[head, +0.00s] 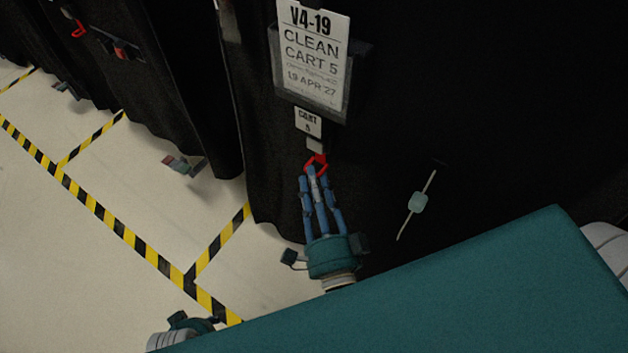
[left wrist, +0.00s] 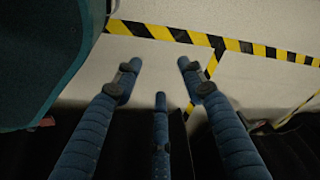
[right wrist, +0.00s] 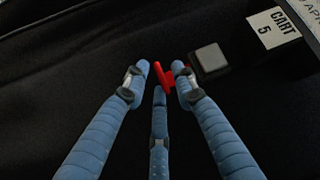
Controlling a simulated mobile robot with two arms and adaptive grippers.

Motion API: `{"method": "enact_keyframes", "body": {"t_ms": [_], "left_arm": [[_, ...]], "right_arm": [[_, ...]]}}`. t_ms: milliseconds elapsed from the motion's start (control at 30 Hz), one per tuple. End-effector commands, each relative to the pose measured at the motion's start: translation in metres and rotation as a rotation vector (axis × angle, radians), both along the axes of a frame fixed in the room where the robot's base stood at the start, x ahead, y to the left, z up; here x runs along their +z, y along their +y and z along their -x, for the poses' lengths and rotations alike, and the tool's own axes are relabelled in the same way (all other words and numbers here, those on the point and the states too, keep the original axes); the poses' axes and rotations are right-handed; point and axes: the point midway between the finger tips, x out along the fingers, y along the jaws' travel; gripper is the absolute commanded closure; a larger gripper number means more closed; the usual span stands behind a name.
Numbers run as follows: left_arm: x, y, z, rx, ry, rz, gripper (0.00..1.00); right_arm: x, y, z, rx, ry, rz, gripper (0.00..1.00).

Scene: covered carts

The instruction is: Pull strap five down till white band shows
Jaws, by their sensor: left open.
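The cart five strap ends in a red loop (head: 316,162), hanging on the black cover below the "CART 5" tag (head: 308,122). A small pale grey square piece (head: 314,145) sits between tag and loop; it also shows in the right wrist view (right wrist: 209,61). My right gripper (head: 315,176) is at the red loop. In the right wrist view its fingers (right wrist: 160,75) are partly drawn together around the red piece (right wrist: 164,76); I cannot tell whether they grip it. My left gripper (left wrist: 159,75) is open and empty above the floor.
A "CLEAN CART 5" card (head: 311,60) hangs above the tag. A pale cord with a greenish slider (head: 418,202) hangs to the right. Other covered carts stand at left, with red pieces (head: 78,28). The floor at left, with yellow-black tape (head: 100,210), is mostly clear.

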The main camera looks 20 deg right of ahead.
Motion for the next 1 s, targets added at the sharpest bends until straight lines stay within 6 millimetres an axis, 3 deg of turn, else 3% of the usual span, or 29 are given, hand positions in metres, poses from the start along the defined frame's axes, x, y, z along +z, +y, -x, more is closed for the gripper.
{"method": "enact_keyframes", "body": {"t_ms": [300, 433, 800, 1000], "left_arm": [[0.0, 0.0, 0.0, 0.0, 0.0, 0.0, 0.59], [0.0, 0.0, 0.0, 0.0, 0.0, 0.0, 0.59], [-0.002, 0.0, 0.001, 0.0, 0.003, -0.001, 0.59], [0.04, -0.001, -0.013, 0.005, -0.032, 0.004, 0.59]], "right_arm": [[0.001, -0.001, -0.003, 0.0, -0.001, 0.001, 0.76], [0.001, 0.0, -0.003, 0.0, -0.001, 0.001, 1.0], [-0.001, 0.001, -0.003, 0.003, -0.004, 0.001, 1.0], [-0.026, 0.003, -0.003, 0.005, 0.0, 0.0, 1.0]]}}
